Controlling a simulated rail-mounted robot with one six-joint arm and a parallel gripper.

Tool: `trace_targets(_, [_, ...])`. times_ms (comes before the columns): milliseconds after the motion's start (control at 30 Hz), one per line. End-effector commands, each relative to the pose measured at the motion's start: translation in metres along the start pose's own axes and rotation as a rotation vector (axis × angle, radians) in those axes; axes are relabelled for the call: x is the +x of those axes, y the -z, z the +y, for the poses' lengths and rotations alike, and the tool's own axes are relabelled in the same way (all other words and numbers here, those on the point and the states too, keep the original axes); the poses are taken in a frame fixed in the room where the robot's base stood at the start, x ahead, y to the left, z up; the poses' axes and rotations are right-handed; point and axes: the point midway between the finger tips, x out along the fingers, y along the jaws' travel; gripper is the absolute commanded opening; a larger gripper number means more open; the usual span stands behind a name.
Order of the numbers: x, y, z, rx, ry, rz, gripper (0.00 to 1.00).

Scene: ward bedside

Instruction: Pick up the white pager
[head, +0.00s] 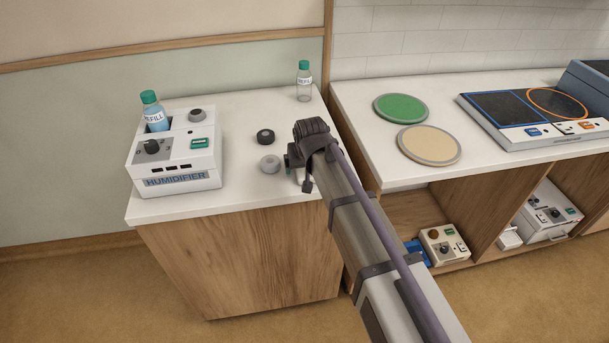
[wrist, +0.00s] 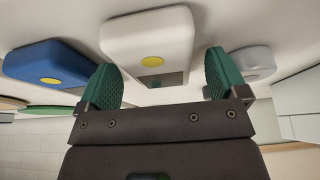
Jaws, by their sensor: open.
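The white pager (wrist: 148,40), with a yellow oval button and a small dark screen, shows in the wrist view, which looks upside down. My gripper (wrist: 163,78) is open, its two green ridged fingers spread on either side of the pager's near end. No grip on it shows. In the head view my gripper (head: 294,168) is low over the right part of the bedside counter, and my arm hides the white pager there.
A blue pager (wrist: 50,62) lies left and a grey pager (wrist: 250,62) right of the white one in the wrist view. In the head view, a black knob-like disc (head: 265,136) and a grey one (head: 269,164) are just left of my gripper; the humidifier (head: 175,160) stands further left.

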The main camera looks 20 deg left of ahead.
Motion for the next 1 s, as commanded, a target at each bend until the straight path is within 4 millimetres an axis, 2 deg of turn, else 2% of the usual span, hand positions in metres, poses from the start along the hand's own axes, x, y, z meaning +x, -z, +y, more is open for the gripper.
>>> trace_targets(67, [-0.002,0.001,0.000,0.000,0.000,0.000,0.92])
trace_targets(667, [-0.002,0.000,0.000,0.000,0.000,0.000,0.36])
trace_targets(867, [-0.003,0.001,0.000,0.000,0.000,0.000,0.36])
trace_targets(1000, [-0.015,0.006,0.000,0.000,0.000,0.000,0.36])
